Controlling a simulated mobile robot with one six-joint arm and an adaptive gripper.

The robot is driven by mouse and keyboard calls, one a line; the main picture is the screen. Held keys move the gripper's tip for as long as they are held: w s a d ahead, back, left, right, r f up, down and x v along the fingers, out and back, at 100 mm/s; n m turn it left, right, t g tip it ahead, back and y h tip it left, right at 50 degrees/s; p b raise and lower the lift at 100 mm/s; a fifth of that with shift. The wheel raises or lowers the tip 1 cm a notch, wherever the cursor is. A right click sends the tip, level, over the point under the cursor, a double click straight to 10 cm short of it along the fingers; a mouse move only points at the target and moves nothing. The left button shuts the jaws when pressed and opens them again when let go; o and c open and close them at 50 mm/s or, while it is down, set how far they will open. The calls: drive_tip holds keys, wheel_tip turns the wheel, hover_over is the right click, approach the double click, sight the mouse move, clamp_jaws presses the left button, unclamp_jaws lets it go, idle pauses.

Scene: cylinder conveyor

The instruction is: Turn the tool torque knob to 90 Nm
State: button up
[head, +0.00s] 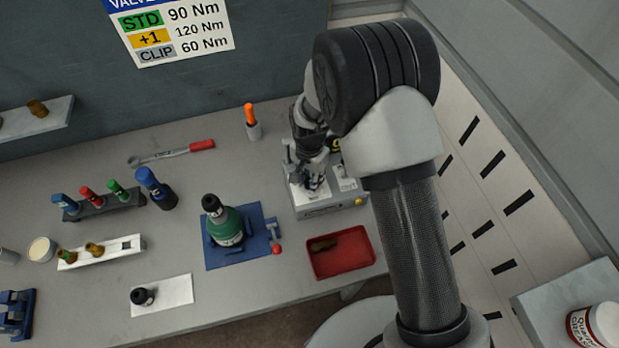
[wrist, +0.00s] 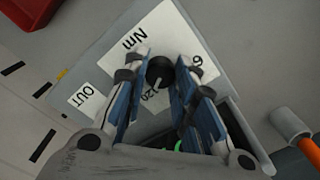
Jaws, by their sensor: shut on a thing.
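The torque knob (wrist: 159,70) is a small black round knob on the white dial plate (wrist: 115,62) of a grey tool box (head: 337,209). My gripper (wrist: 160,71) is shut on the knob, with a blue-padded finger on each side. In the head view my gripper (head: 314,180) reaches down onto the box top. A pale pointer mark on the knob points toward the label 120. A partly covered 60 and the letters Nm also show on the plate. I cannot see a 90 mark; fingers hide part of the dial. The knob is hidden in the head view.
A red tray (head: 341,252) holding a brownish part stands in front of the box. A green-bodied bottle (head: 226,228) stands on a blue mat left of it. An orange-handled tool in a holder (head: 251,121) is behind. A wall sign (head: 179,30) reads STD 90 Nm.

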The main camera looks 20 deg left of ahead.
drive_tip(key=n+b, duration=0.2)
drive_tip(key=n, duration=0.3)
drive_tip(key=shift+n, duration=0.4)
drive_tip(key=n+b, duration=0.1)
drive_tip(key=n, duration=0.5)
idle(0.5)
drive_tip(key=o, duration=1.1)
wheel_tip(320, 180, up, 12)
